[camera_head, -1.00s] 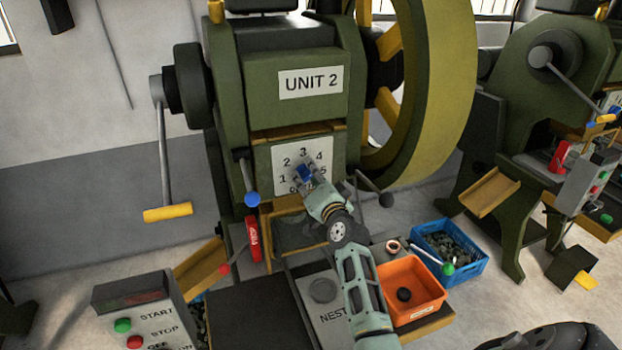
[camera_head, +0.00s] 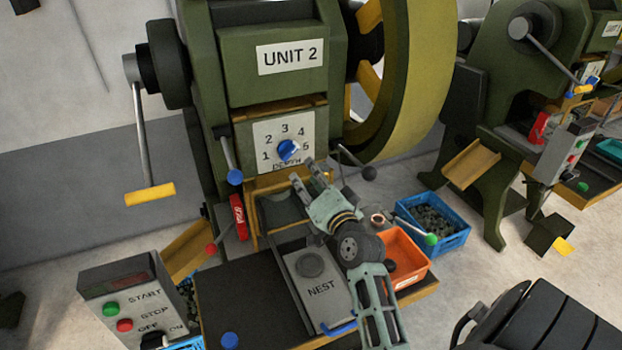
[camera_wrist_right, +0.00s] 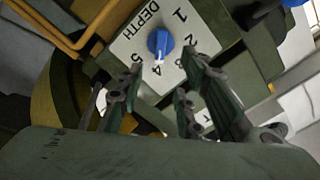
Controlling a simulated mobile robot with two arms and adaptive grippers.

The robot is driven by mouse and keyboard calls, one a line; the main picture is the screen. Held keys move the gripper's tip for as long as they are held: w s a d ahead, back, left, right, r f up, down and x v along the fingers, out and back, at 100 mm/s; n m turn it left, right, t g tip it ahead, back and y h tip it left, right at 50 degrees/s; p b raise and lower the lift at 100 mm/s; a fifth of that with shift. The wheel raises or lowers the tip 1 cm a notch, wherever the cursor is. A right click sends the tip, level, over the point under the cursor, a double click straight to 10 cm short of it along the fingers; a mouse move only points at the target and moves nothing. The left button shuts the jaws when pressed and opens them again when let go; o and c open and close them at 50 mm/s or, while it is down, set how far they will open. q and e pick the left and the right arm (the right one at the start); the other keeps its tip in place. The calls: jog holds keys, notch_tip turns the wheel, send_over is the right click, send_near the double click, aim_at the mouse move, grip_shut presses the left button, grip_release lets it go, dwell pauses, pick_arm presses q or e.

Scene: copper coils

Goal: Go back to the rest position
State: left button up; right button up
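My right gripper (camera_head: 302,178) is open and empty in the head view, in front of the Unit 2 press and a little below its blue depth knob (camera_head: 288,150). The knob sits on a white dial plate (camera_head: 262,136) with numbers 1 to 5. In the right wrist view my right gripper (camera_wrist_right: 155,90) has its fingers spread apart. The blue knob (camera_wrist_right: 158,42) shows beyond them, apart from both fingers. My left gripper is not in view.
Close around my right arm are the NEST plate (camera_head: 320,292), an orange bin (camera_head: 418,262), a lever with a green knob (camera_head: 430,239) and a blue crate (camera_head: 455,237). A START/STOP control box (camera_head: 120,283) stands at lower left.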

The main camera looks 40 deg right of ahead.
dwell(0.4)
jog(key=s+a+f+n+g+y, duration=0.55)
jog(key=s+a+f+n, duration=0.35)
jog(key=a+f, duration=0.4)
jog(key=s+a+f+n+g, duration=0.3)
jog(key=s+a+g, duration=0.1)
jog(key=s, duration=0.7)
jog(key=s+a+f+n+g, duration=0.3)
jog(key=s+f+g, duration=0.15)
jog(key=s, duration=0.65)
notch_tip(320, 180, down, 28)
jog(key=s+g+b, duration=0.1)
jog(key=s+b, duration=0.1)
jog(key=s, duration=0.1)
jog(key=s+d+f+g+h+b, duration=0.1)
jog(key=s+d+f, duration=0.1)
jog(key=s+f, duration=1.3)
jog(key=shift+s+d+f+b, duration=0.35)
jog(key=shift+d+f, duration=0.05)
jog(key=shift+f, duration=0.25)
